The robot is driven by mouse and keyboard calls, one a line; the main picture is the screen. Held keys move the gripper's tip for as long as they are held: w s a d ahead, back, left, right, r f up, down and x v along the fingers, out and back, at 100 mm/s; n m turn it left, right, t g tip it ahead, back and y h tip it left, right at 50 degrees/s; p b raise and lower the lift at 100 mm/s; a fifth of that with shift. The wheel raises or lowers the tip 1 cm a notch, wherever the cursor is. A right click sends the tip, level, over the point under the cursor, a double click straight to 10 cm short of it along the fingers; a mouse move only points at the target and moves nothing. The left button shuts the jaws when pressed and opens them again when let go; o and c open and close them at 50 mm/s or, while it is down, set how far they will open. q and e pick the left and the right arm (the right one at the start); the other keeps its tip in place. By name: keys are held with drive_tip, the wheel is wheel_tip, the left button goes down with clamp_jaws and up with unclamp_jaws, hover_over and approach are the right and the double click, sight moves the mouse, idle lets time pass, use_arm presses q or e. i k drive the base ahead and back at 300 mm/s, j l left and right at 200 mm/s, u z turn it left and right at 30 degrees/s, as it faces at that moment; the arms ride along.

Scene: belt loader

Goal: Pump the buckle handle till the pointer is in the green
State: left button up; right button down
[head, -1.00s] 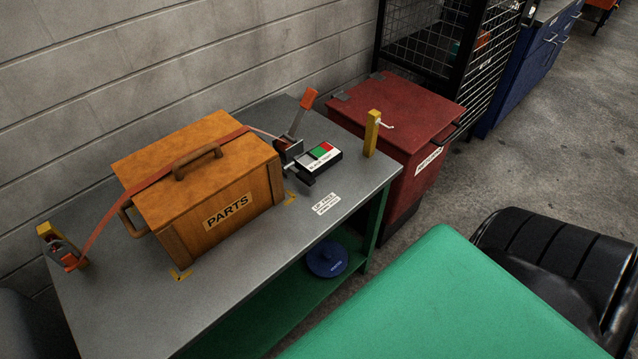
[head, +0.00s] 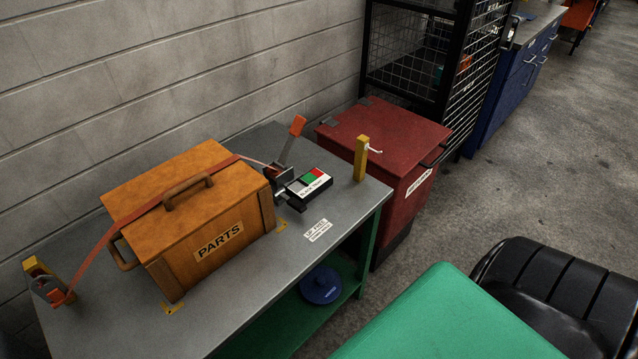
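The ratchet buckle (head: 281,180) sits on the grey bench just right of the wooden PARTS box (head: 225,215). Its handle (head: 293,141), a metal lever with an orange grip, stands raised and leans right. An orange strap (head: 135,211) runs from the left anchor (head: 47,282) over the box, under or beside its lid handle, toward the buckle. A small black gauge (head: 309,185) beside the buckle has red, green and pale areas on its face. The pointer is too small to make out. Neither of my grippers is in view.
A yellow post (head: 361,158) with a white hook stands at the bench's right end. A red cabinet (head: 385,135) and wire cage are behind it. A blue lidded pot (head: 321,286) sits on the lower shelf. A green surface and black ribbed shape fill the lower right.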

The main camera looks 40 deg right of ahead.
sight(299, 122)
drive_tip(key=j+z, duration=0.15)
drive_tip(key=z, duration=0.25)
drive_tip(key=j+z, duration=0.15)
drive_tip(key=z, duration=0.25)
drive_tip(key=i+z, duration=0.1)
drive_tip(key=i, duration=0.4)
drive_tip(key=k, duration=0.45)
drive_tip(key=i+l+u, duration=0.2)
drive_tip(key=i+l, duration=0.2)
drive_tip(key=i+l+u, duration=0.2)
drive_tip(key=l, duration=0.3)
drive_tip(key=i, duration=0.1)
